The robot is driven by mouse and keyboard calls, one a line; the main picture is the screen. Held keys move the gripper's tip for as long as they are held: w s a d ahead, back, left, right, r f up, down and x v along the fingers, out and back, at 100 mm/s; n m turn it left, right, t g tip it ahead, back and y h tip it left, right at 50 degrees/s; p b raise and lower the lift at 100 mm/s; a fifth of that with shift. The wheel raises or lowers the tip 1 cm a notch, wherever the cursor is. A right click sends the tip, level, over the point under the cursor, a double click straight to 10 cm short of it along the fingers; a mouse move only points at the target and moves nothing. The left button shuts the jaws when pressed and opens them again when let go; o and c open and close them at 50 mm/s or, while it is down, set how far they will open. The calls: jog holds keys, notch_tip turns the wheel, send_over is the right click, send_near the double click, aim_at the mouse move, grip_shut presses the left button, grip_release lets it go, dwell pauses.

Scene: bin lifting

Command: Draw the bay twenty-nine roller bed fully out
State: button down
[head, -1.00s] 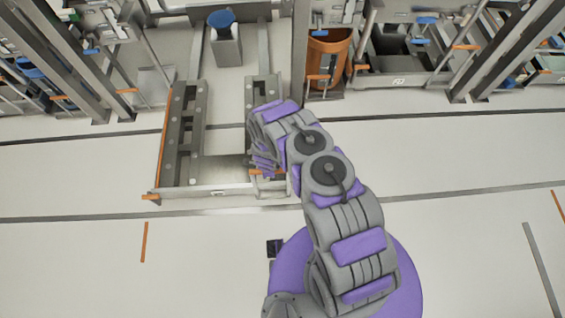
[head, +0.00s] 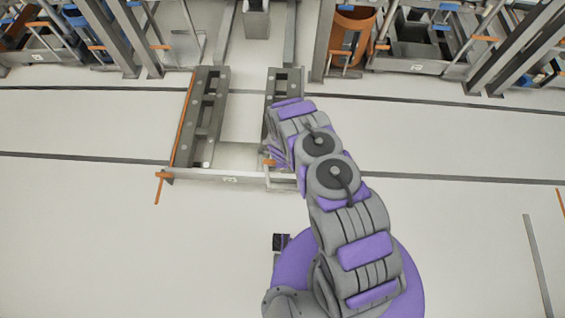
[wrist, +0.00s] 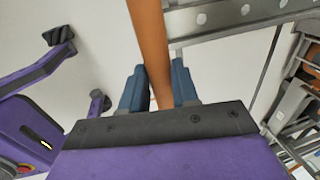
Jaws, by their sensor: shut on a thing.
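The roller bed (head: 200,135) is a grey metal frame with two slotted side rails and a front crossbar (head: 230,180) bearing a small label. It lies out on the floor in front of the bay, with long rails running back behind it. An orange handle sticks out at its left front corner. My gripper (wrist: 157,88) is shut on an orange bar (wrist: 151,45) in the wrist view, one blue finger on each side. In the head view my arm hides most of the gripper and the bed's right front corner.
Grey uprights (head: 105,40) flank the bay. An orange bin (head: 352,35) stands behind to the right, beside another low grey frame (head: 420,60). Dark lines cross the pale floor. The floor on both sides of the bed and around my base is open.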

jog(key=shift+s+f, duration=0.15)
jog(key=shift+s, duration=0.15)
jog(key=c, duration=0.8)
grip_release()
jog(key=shift+c, duration=0.2)
jog(key=shift+w+r, duration=0.1)
jog(key=shift+r, duration=0.1)
jog(key=shift+a+r, duration=0.1)
jog(key=shift+r, duration=0.1)
jog(key=p+v, duration=0.8)
jog(key=v, duration=0.8)
jog(key=shift+r, duration=0.3)
